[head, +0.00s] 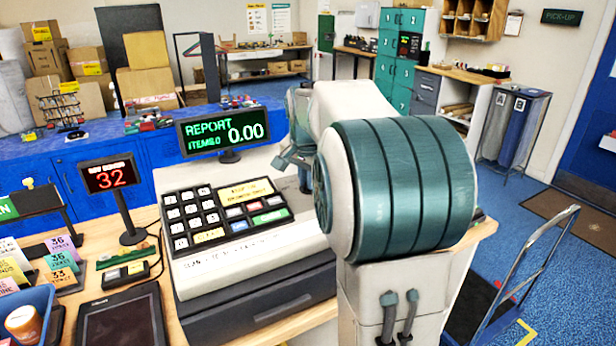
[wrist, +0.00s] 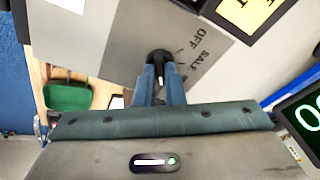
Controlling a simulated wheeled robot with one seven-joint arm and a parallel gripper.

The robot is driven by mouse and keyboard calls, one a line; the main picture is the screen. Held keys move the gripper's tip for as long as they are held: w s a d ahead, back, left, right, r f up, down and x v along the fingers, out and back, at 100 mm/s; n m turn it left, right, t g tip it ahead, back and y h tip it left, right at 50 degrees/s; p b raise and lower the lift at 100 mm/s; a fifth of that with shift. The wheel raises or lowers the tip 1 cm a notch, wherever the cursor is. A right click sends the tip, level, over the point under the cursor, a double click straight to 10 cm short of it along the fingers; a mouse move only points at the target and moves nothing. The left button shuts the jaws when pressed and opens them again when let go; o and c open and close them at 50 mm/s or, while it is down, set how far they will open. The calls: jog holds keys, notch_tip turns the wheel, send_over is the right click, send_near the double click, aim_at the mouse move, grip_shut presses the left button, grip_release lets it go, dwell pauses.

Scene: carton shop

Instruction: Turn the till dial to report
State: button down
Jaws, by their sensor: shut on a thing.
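The till (head: 250,250) stands on the wooden counter, with its keypad facing me. Its display (head: 222,130) reads REPORT, items 0 and 0.00 in green. In the wrist view the black till dial (wrist: 160,56) sits on a grey plate, with the words OFF and SALE printed to its right. My gripper (wrist: 159,74) is shut on the dial, one blue finger on each side. In the head view my arm covers the dial and most of the gripper. The fingers hide part of the dial, and I cannot read a REPORT mark on the plate.
A red number display (head: 110,177) reading 32 stands left of the till. A dark tablet (head: 122,322), card stacks and a blue bin (head: 22,300) crowd the counter's left. A hand truck (head: 525,255) stands on the blue floor at right.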

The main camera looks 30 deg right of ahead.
jog(key=shift+s+f, duration=0.1)
jog(key=shift+f, duration=0.2)
jog(key=c, duration=1.7)
grip_release()
jog(key=shift+o, duration=0.9)
jog(key=shift+s+r, duration=0.1)
jog(key=shift+s, duration=0.05)
jog(key=shift+a, duration=0.1)
jog(key=shift+w, duration=0.3)
jog(key=shift+r, duration=0.1)
jog(key=shift+r, duration=0.1)
